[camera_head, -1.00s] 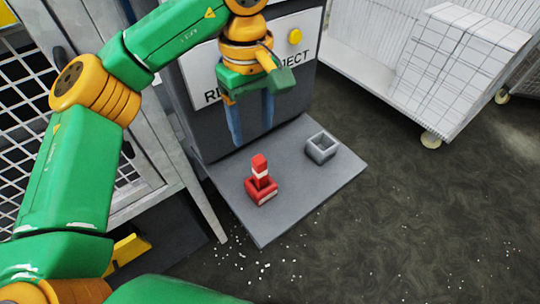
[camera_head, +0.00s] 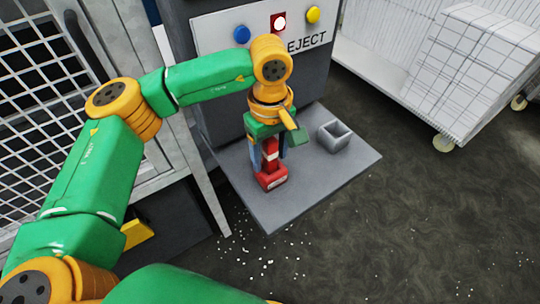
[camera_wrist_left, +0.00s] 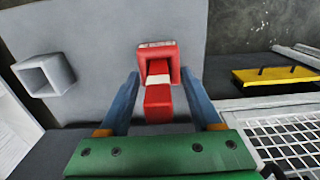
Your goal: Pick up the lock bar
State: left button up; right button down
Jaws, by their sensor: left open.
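The lock bar (camera_head: 271,160) is red with a white band and stands upright in a red square holder (camera_head: 273,180) on a grey shelf (camera_head: 275,212). In the left wrist view the lock bar (camera_wrist_left: 158,103) rises out of the red holder (camera_wrist_left: 160,52) toward the camera. My left gripper (camera_head: 270,157) is open, pointing down, with its blue fingers on either side of the bar. In the left wrist view the left gripper (camera_wrist_left: 166,90) shows gaps between both fingers and the bar. My right gripper is not in view.
An empty grey square holder (camera_head: 334,136) stands on the shelf to the right. Behind is a panel (camera_head: 212,33) with blue, red and yellow buttons. A mesh cage (camera_head: 45,75) is on the left. A white cart (camera_head: 460,75) stands at the right.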

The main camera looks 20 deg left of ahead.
pick_arm(q)
jog(key=shift+w, duration=0.1)
grip_shut()
dwell(1.2)
